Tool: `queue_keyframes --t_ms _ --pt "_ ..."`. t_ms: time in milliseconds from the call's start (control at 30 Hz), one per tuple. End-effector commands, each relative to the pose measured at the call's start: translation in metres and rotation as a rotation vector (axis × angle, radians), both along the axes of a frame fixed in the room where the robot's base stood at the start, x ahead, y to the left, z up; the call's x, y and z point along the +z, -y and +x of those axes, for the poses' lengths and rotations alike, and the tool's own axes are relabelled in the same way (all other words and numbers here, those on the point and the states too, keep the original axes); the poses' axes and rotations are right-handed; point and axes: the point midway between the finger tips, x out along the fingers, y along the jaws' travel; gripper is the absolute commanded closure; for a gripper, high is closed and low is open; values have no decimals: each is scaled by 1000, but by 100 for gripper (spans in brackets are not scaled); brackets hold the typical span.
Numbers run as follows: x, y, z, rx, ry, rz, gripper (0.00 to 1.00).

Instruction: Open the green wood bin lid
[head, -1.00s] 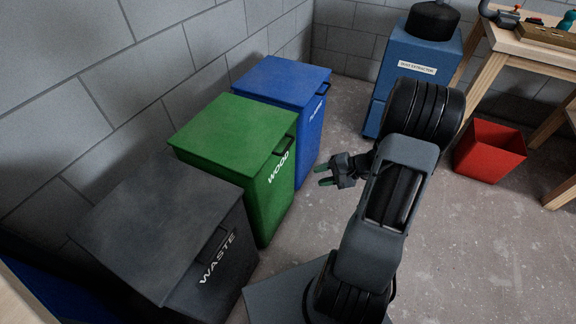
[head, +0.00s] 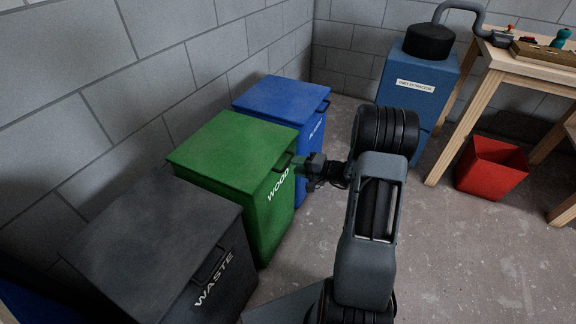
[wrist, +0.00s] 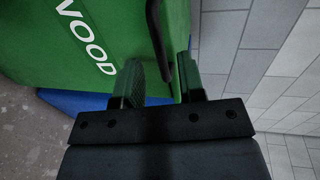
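The green wood bin (head: 262,215) stands in the middle of the row of bins, its lid (head: 230,150) lying flat and shut. A black bar handle (head: 281,161) sits at the lid's front edge; it also shows in the wrist view (wrist: 157,38). My gripper (head: 297,165) is at the front of this bin, by the handle. In the wrist view, my gripper (wrist: 160,85) has its two fingers apart, with the near end of the handle between them. I see a gap on either side of the handle, so the fingers do not look closed on it.
The dark waste bin (head: 160,245) stands in front of the wood bin, and a blue bin (head: 280,100) stands behind it. A block wall (head: 170,60) runs along their backs. A dust extractor (head: 405,95), a red bin (head: 490,168) and a workbench (head: 530,58) are right. Open floor lies between.

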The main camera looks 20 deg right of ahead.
Motion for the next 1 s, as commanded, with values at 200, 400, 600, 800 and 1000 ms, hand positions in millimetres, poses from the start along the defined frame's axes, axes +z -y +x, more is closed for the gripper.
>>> queue_keyframes --t_ms 200,400,600,800,1000 --pt "-7 -20 21 3 0 0 64" --pt "-9 -28 30 1 0 0 64" --pt "-9 -30 32 0 -1 1 64" --pt "-9 -29 32 0 -1 1 68" --pt "-9 -29 32 0 -1 1 88"
